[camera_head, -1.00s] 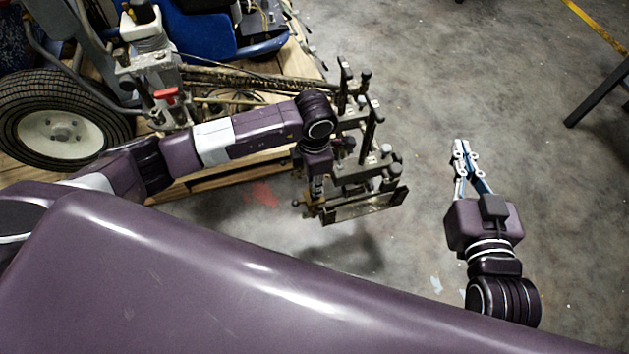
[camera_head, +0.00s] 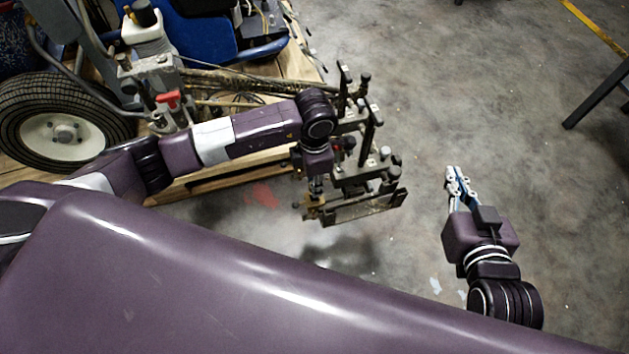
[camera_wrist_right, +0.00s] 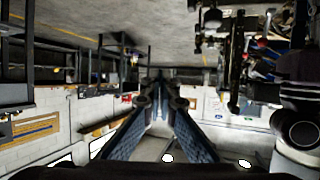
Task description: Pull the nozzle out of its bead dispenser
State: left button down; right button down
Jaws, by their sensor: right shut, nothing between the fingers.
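The metal line-striper assembly (camera_head: 372,180) with upright clamps and a flat plate (camera_head: 352,210) stands at the middle of the head view, beyond my left arm. I take it to carry the bead dispenser. I cannot single out the nozzle; small brass-coloured parts (camera_head: 311,210) show at the plate's left end. My left gripper (camera_head: 316,192) points down beside these parts, and its fingers are too hidden to tell their state. My right gripper (camera_head: 452,174) is shut and empty over bare floor, to the right of the assembly and apart from it. Its fingers meet in the wrist view (camera_wrist_right: 160,82).
A wheel (camera_head: 64,129) and a red-handled valve part (camera_head: 169,98) of the machine are at the left, by a wooden pallet (camera_head: 232,161). A dark leg (camera_head: 598,101) stands at the far right. The concrete floor between is mostly clear.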

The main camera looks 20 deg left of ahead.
jog(key=shift+s+d+f+g+h+p, duration=0.1)
jog(key=shift+s+d+f+g, duration=0.1)
jog(key=shift+s+f+g, duration=0.3)
jog(key=shift+s+d+f+g+h+p, duration=0.15)
jog(key=shift+s+d+f+g, duration=0.1)
jog(key=shift+f, duration=0.4)
jog(key=shift+s+d+f+g+h+p, duration=0.1)
jog(key=shift+s+d+f+g, duration=0.05)
jog(key=shift+s+f+g, duration=0.35)
jog(key=shift+w+t, duration=0.1)
jog(key=shift+t, duration=0.15)
